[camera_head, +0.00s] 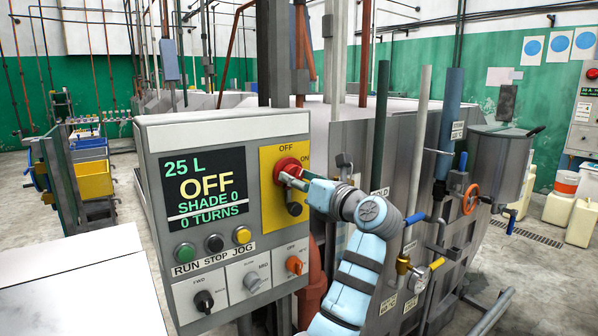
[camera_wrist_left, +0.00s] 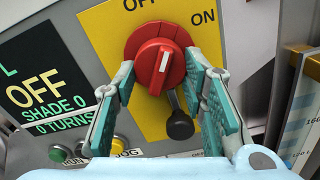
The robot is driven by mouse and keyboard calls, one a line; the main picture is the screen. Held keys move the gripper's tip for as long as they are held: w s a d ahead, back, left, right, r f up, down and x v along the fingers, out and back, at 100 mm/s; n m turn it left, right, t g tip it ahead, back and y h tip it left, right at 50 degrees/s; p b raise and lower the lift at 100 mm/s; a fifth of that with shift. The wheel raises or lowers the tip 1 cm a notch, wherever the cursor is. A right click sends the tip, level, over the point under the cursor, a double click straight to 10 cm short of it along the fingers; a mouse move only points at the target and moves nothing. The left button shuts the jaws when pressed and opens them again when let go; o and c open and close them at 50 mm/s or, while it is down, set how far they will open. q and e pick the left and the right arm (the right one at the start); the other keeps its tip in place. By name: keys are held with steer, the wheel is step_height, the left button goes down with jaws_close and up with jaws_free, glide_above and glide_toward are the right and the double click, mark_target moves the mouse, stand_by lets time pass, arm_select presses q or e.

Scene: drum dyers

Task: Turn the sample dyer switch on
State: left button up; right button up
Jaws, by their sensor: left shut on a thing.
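The sample dyer switch is a red rotary knob (camera_head: 287,167) on a yellow plate (camera_head: 273,213) at the right of the grey control box. A black ball-ended lever (camera_wrist_left: 179,124) hangs below the knob. My left gripper (camera_head: 292,175) reaches in from the right side of the box, its teal-padded fingers (camera_wrist_left: 160,78) shut on the knob from both sides. The display (camera_head: 205,188) reads OFF, SHADE 0, 0 TURNS. My right gripper is not in view.
RUN, STOP and JOG buttons (camera_head: 214,243) and smaller knobs (camera_head: 204,301) sit lower on the box. Pipes, an orange valve wheel (camera_head: 471,199) and a yellow-handled valve (camera_head: 436,264) stand right of my arm. A white surface (camera_head: 75,290) lies at lower left.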

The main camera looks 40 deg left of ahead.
arm_select(q)
steer(key=m+p, duration=0.4)
steer(key=shift+s+r+m, duration=0.1)
steer(key=shift+r+m, duration=0.2)
steer(key=shift+r, duration=0.05)
steer(key=shift+f+m+p, duration=0.1)
steer(key=shift+m+p, duration=0.95)
steer(key=shift+m, duration=2.35)
steer(key=o, duration=1.2)
steer(key=shift+c, duration=0.2)
